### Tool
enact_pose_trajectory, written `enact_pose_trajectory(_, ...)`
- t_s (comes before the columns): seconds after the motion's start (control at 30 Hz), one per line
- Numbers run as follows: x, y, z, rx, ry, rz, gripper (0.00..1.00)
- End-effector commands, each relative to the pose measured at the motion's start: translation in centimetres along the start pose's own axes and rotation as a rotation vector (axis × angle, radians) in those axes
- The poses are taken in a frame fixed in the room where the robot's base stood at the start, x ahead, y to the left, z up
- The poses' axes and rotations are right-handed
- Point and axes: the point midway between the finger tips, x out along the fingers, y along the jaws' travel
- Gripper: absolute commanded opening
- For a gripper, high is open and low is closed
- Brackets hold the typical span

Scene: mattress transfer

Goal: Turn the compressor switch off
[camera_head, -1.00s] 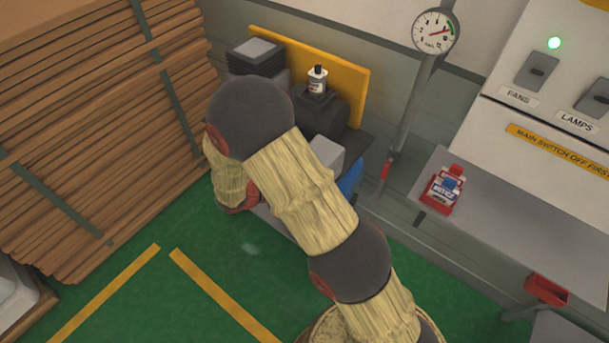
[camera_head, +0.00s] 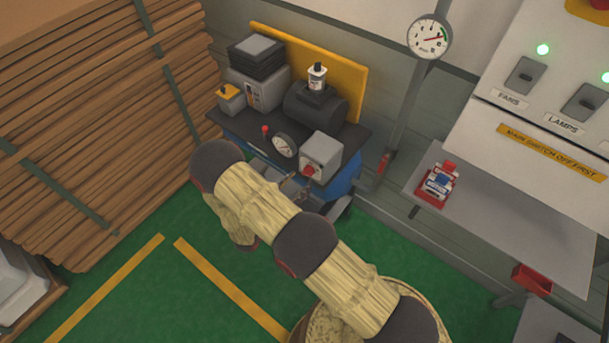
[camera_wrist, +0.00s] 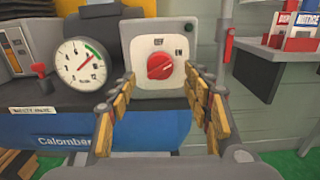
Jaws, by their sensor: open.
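The compressor has a blue tank (camera_wrist: 70,130), which also shows in the head view (camera_head: 347,180). Its grey switch box (camera_wrist: 136,47) carries a round red knob (camera_wrist: 160,66) on a white plate marked OFF at the top and ON at upper right. The knob's grip looks tilted toward the ON side. The box also shows in the head view (camera_head: 322,152). My gripper (camera_wrist: 160,76) is open, its two fingers reaching toward the box on either side of the knob, with nothing between them. In the head view my gripper (camera_head: 298,186) is just in front of the box, partly behind my arm.
A pressure gauge (camera_wrist: 81,63) and a small red-topped valve (camera_wrist: 40,74) sit left of the box. A grey shelf (camera_head: 520,225) holds red and white packs (camera_head: 439,183). Stacked boards (camera_head: 90,120) stand at left.

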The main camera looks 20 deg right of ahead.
Motion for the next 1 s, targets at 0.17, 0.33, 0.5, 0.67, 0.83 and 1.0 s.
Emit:
enact_pose_trajectory(0.17, 2.5, -0.1, 0.0, 0.000, 0.000, -0.003, 0.50)
enact_pose_trajectory(0.33, 3.6, -0.1, 0.0, 0.000, 0.000, -0.001, 0.50)
enact_pose_trajectory(0.5, 3.8, -0.1, 0.0, 0.000, 0.000, 0.000, 0.50)
enact_pose_trajectory(0.67, 3.7, -0.1, 0.0, 0.000, 0.000, 0.000, 0.47)
enact_pose_trajectory(0.83, 3.7, 0.0, 0.0, 0.000, 0.001, 0.000, 0.37)
enact_pose_trajectory(1.0, 3.7, 0.0, 0.0, 0.000, 0.001, -0.001, 0.28)
